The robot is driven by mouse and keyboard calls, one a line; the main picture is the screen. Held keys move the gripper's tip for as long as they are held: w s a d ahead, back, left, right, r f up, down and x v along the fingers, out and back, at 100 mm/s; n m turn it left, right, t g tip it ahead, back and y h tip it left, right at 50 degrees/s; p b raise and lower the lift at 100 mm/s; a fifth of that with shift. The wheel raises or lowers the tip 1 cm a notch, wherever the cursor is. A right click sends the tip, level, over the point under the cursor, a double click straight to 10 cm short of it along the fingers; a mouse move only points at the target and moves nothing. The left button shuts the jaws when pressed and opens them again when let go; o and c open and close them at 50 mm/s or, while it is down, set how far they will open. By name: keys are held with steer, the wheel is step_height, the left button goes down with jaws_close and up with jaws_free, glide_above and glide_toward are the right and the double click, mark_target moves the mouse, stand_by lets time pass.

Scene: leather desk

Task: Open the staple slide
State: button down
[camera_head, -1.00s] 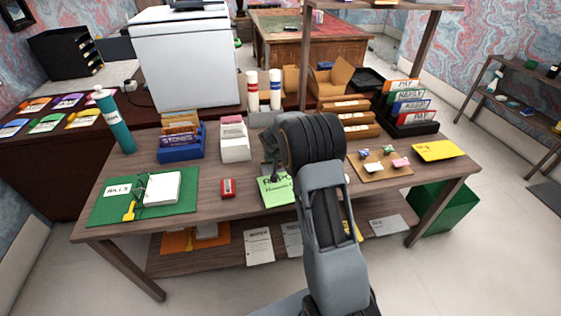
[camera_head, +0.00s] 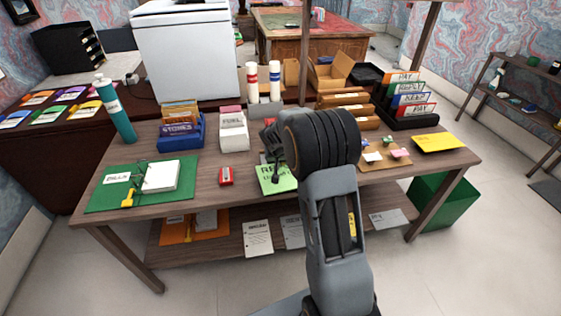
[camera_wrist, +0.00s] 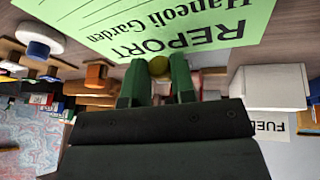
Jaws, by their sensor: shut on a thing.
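My gripper (camera_wrist: 158,72) has two green fingers that are shut on a small olive-yellow round thing (camera_wrist: 158,66) in the wrist view. I cannot tell whether it belongs to the staple slide. The light green report sheet (camera_head: 272,183) lies on the desk under the gripper. In the wrist view this sheet (camera_wrist: 150,22) shows upside down just beyond the fingertips. In the head view my dark gripper (camera_head: 272,158) is over the sheet's back edge, and its tips are too small to judge. I cannot make out the staple slide, and my arm hides part of the desk.
On the wooden desk (camera_head: 215,200) are a red sharpener (camera_head: 226,176), a green binder (camera_head: 110,192), a blue card box (camera_head: 180,133), a white fuel box (camera_head: 233,133) and a yellow envelope (camera_head: 438,142). The front strip of desk left of my arm is mostly clear.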

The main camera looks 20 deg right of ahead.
steer(key=shift+s, duration=0.6)
steer(key=c, duration=0.9)
jaws_free()
steer(key=shift+w+a, duration=0.1)
steer(key=shift+a, duration=0.05)
steer(key=shift+c, duration=0.2)
steer(key=v, duration=1.4)
